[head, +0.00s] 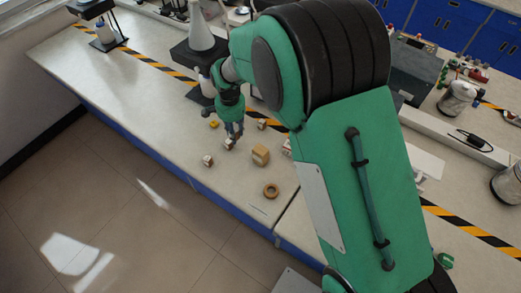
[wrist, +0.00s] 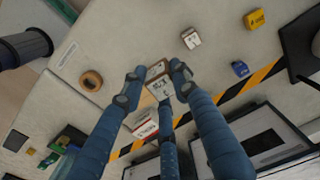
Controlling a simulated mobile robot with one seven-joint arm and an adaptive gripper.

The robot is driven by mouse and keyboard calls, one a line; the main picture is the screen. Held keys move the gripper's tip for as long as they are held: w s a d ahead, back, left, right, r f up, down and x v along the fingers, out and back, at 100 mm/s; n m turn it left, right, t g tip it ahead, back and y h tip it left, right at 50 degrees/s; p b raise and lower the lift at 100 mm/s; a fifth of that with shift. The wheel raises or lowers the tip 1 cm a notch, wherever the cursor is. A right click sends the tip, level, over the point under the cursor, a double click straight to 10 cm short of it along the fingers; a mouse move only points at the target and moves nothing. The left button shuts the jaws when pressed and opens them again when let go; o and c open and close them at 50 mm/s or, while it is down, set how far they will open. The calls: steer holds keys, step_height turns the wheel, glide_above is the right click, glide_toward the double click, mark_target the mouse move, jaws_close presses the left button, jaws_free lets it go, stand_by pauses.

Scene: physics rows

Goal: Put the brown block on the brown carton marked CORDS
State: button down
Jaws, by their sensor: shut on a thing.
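My gripper (head: 235,138) is shut on a small brown block with pale, dark-lettered faces; the block (wrist: 159,72) sits between the two fingertips in the wrist view. In the head view the held block (head: 229,144) shows just below the fingers, low over the bench; whether it touches the bench is unclear. A tan-brown carton (head: 260,155) stands on the bench to the right of my gripper, apart from it. Its lettering is too small to read in the head view. In the wrist view the fingers and block hide part of what stands beyond.
A round wooden ring (head: 271,190) lies near the front edge. A pale small cube (head: 208,160), a yellow block (head: 214,124) and another small block (head: 262,124) lie around my gripper. A white and red box (head: 287,148) is right of the carton. Bare bench (head: 150,110) lies left.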

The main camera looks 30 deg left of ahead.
steer(key=s+d, duration=0.3)
steer(key=d, duration=0.7)
steer(key=s+d+b, duration=0.1)
steer(key=s+d, duration=0.2)
steer(key=d, duration=0.8)
steer(key=shift+d+n, duration=0.2)
steer(key=shift+n, duration=0.2)
steer(key=shift+a, duration=0.1)
steer(key=b, duration=0.1)
glide_above(261, 150)
steer(key=shift+f, duration=0.75)
steer(key=shift+f+b, duration=0.4)
steer(key=shift+f, duration=1.35)
steer(key=shift+f, duration=0.1)
steer(key=c, duration=1.4)
jaws_free()
steer(key=shift+o, duration=0.2)
